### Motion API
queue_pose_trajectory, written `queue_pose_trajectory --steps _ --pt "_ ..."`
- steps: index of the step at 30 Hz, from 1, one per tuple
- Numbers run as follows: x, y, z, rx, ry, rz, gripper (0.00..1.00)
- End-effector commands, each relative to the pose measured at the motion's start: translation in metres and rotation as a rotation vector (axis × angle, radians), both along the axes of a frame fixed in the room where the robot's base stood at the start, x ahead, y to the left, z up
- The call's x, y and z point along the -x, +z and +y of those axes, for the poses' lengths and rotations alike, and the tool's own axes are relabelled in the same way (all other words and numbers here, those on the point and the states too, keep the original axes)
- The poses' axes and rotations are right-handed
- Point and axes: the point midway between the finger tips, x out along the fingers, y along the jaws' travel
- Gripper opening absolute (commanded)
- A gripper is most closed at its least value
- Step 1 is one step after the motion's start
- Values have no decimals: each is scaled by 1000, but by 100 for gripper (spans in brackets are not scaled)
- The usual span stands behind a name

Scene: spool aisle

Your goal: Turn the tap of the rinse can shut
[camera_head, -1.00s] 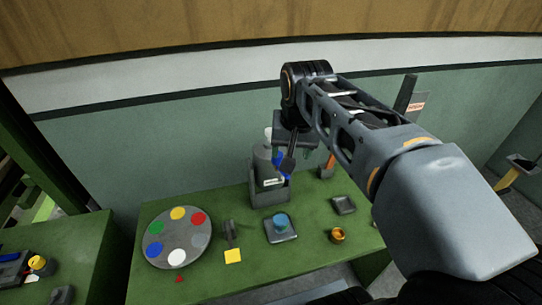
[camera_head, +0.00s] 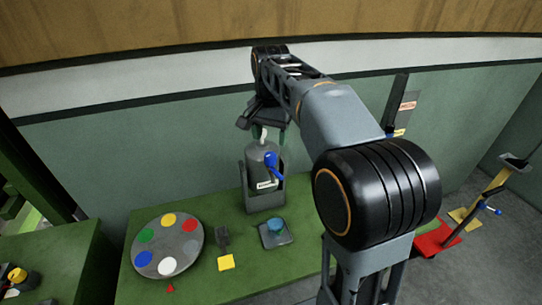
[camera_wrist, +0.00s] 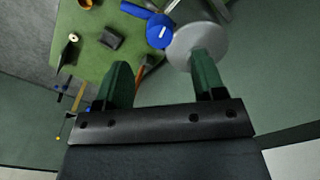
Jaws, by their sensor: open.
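The rinse can (camera_head: 256,167) is a grey upright cylinder in a dark grey holder (camera_head: 251,198) at the back of the green table. Its blue tap (camera_head: 271,159) is on the front, with the lever slanting down to the right. The tap (camera_wrist: 160,30) also shows in the wrist view, beside the can's pale round top (camera_wrist: 183,52). My gripper (camera_head: 268,132) is just above the can's top, open and empty. In the wrist view my gripper (camera_wrist: 163,68) has its fingers apart, the right one overlapping the can top. The tap is beyond the fingertips; contact is not visible.
A round palette (camera_head: 184,243) with coloured spots, a yellow-ended brush (camera_head: 226,262) and a tray with a blue pot (camera_head: 276,225) are on the table. A wall stands close behind the can. My arm hides the table's right part.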

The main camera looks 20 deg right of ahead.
Motion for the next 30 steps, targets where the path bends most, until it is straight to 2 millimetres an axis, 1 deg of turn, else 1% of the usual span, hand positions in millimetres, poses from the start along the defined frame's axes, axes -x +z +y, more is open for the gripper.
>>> queue_pose_trajectory --steps 1,6,12,18,26,30 --pt "1 -10 0 0 0 3 63" --pt "1 -37 0 0 0 1 63" --pt "0 -58 0 0 1 0 63" --pt "0 -67 0 0 1 -1 63" --pt "0 -67 0 0 1 -1 63" --pt "0 -67 0 0 1 -1 52"
